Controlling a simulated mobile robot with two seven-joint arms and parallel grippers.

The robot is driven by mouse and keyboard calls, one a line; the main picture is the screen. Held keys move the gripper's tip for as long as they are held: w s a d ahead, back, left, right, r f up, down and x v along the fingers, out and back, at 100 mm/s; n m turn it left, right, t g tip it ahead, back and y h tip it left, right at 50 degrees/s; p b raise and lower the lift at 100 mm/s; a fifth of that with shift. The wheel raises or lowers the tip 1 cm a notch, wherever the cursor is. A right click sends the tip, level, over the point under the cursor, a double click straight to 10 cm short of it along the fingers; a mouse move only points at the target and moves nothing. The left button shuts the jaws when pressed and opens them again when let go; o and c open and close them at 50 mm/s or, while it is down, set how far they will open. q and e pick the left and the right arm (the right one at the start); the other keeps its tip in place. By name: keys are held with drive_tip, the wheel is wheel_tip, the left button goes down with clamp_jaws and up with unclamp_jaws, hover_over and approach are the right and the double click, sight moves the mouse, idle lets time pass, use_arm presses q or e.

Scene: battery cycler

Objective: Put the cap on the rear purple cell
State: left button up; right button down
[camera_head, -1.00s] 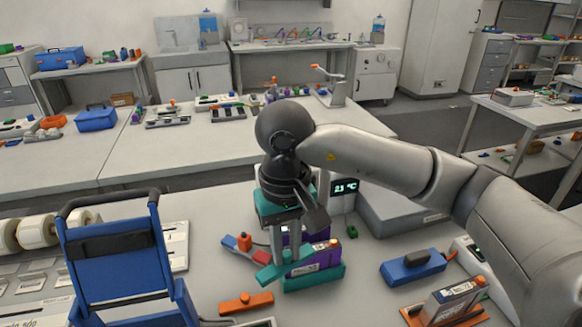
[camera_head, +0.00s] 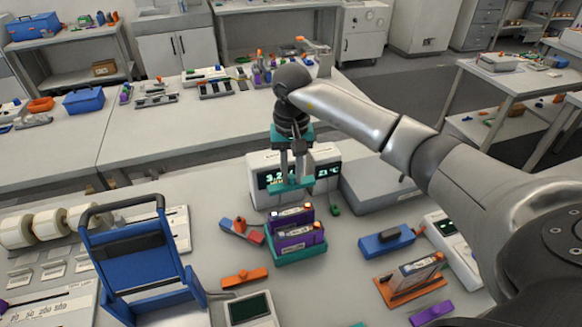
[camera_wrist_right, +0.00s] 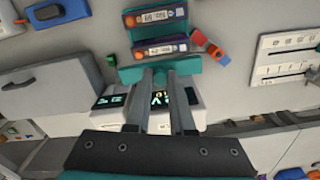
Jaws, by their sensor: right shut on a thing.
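Two purple cells stand in a teal rack (camera_head: 299,257): the front cell (camera_head: 300,239) and the rear cell (camera_head: 291,214). Both have pale labels, and the rear cell also shows in the right wrist view (camera_wrist_right: 160,48). My right gripper (camera_head: 293,179) points down above and slightly behind the rear cell. It is shut on a wide teal bar, apparently the cap (camera_head: 276,188), seen across the fingertips in the right wrist view (camera_wrist_right: 188,65). The bar is above the cell tops and looks apart from them. My left gripper is not in view.
Lit display units (camera_head: 262,183) stand close behind the rack. A red and blue part (camera_head: 240,229) and an orange block (camera_head: 244,278) lie left of it. A blue block (camera_head: 387,241) and an orange tray (camera_head: 418,289) are right. A blue carrier (camera_head: 130,245) stands at left.

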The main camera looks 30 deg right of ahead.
drive_tip(key=shift+f+b, duration=1.6)
drive_tip(key=shift+f, duration=1)
drive_tip(key=shift+f+b, duration=0.95)
drive_tip(key=shift+f, duration=0.05)
drive_tip(key=shift+f+b, duration=0.2)
drive_tip(key=shift+b, duration=0.4)
drive_tip(key=shift+f+b, duration=0.4)
drive_tip(key=shift+b, duration=0.1)
drive_tip(key=c, duration=0.7)
unclamp_jaws()
drive_tip(key=shift+o, duration=0.4)
